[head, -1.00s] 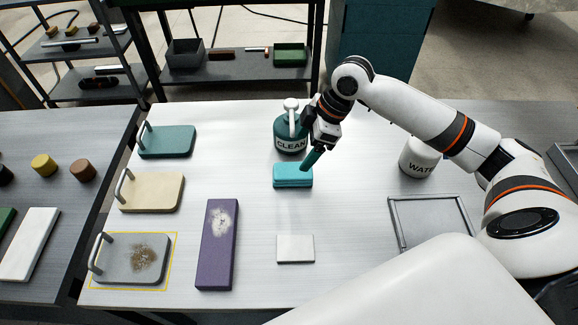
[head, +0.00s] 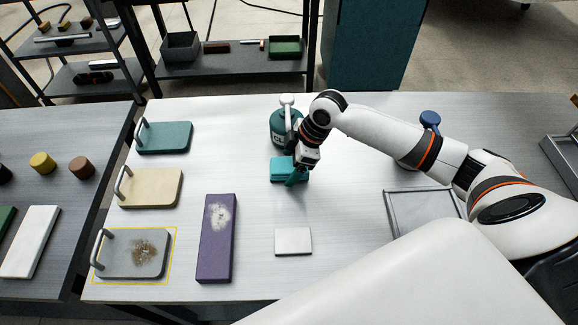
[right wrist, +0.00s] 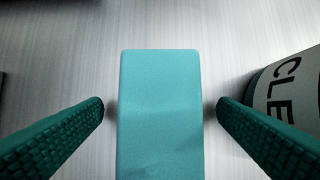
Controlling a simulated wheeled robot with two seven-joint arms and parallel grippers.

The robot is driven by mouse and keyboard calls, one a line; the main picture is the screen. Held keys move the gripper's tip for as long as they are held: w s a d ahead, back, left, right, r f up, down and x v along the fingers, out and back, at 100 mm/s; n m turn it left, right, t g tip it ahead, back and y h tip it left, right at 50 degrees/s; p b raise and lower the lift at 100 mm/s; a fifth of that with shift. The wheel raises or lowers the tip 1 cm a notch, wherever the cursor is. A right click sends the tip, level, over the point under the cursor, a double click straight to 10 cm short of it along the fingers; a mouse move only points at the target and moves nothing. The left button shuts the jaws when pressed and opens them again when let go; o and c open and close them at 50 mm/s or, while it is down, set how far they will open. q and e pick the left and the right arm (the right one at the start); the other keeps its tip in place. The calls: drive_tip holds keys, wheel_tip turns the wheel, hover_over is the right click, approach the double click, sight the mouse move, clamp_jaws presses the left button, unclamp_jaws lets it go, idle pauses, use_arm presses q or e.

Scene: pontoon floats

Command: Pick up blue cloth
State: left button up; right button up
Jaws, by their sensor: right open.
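The blue cloth (head: 281,171), a folded teal-blue block, lies on the metal table just in front of the teal CLEAN bottle (head: 280,128). My right gripper (head: 296,178) is down at the cloth and covers its right part in the head view. In the right wrist view the cloth (right wrist: 160,115) lies between the two open, ridged teal fingers (right wrist: 160,110), with a gap on each side. My left gripper is not in view.
The CLEAN bottle (right wrist: 292,92) stands close beside one finger in the right wrist view. A purple block (head: 215,240), a white square (head: 293,241), handled boards (head: 150,188) and a grey frame tray (head: 391,222) lie around on the table.

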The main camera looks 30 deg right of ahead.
drive_tip(key=shift+f, duration=0.2)
idle(0.5)
drive_tip(key=c, duration=1.1)
drive_tip(key=shift+o, duration=0.2)
